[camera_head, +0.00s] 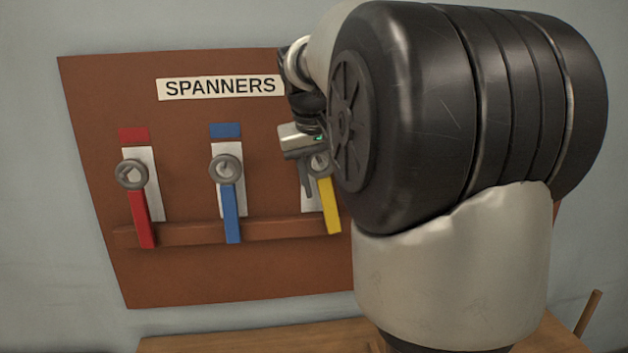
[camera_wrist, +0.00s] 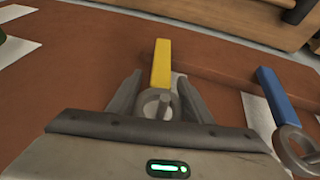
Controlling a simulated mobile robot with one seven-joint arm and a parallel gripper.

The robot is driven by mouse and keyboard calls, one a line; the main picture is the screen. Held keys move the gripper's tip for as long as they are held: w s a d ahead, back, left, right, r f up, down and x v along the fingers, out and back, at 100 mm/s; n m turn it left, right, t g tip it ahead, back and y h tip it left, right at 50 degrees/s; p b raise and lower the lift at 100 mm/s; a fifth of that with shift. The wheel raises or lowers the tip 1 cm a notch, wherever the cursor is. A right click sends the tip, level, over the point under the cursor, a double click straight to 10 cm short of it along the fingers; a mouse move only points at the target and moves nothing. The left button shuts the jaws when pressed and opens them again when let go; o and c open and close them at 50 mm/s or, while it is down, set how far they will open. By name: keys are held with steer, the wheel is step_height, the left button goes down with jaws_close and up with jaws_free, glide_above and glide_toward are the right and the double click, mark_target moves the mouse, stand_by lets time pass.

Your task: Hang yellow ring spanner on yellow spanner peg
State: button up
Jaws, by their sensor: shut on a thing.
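The yellow ring spanner (camera_head: 329,206) has a yellow handle and a grey ring end. It hangs handle down in front of the right-hand white patch (camera_head: 310,198) on the brown board. My gripper (camera_head: 308,172) is at its ring end. In the wrist view, my gripper (camera_wrist: 159,82) is shut on the yellow ring spanner (camera_wrist: 160,64), with a finger on each side. A grey pin, seemingly the yellow spanner peg (camera_wrist: 169,104), shows at the ring opening. I cannot tell how far the ring is over it. The yellow colour mark is hidden.
The blue spanner (camera_head: 230,212) and red spanner (camera_head: 141,217) hang on pegs to the left. A wooden ledge (camera_head: 185,232) crosses the board (camera_head: 220,280) behind the handles. My arm hides the board's right side. A wooden surface (camera_head: 250,339) lies below.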

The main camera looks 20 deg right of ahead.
stand_by(0.3)
steer(key=o, duration=1.3)
steer(key=shift+c, duration=0.2)
steer(key=p+v, duration=0.1)
steer(key=v, duration=1.6)
steer(key=s+a+f+n+t+y, duration=0.1)
steer(key=s+a+f, duration=0.4)
steer(key=s+f, duration=0.4)
steer(key=s+a+f+n+t+y, duration=0.1)
steer(key=s+a+f+y, duration=0.1)
steer(key=s+a+f, duration=0.4)
steer(key=s+f, duration=0.4)
steer(key=f, duration=0.5)
steer(key=shift+s+a+n, duration=0.15)
steer(key=shift+s+n, duration=0.15)
steer(key=shift+n, duration=0.1)
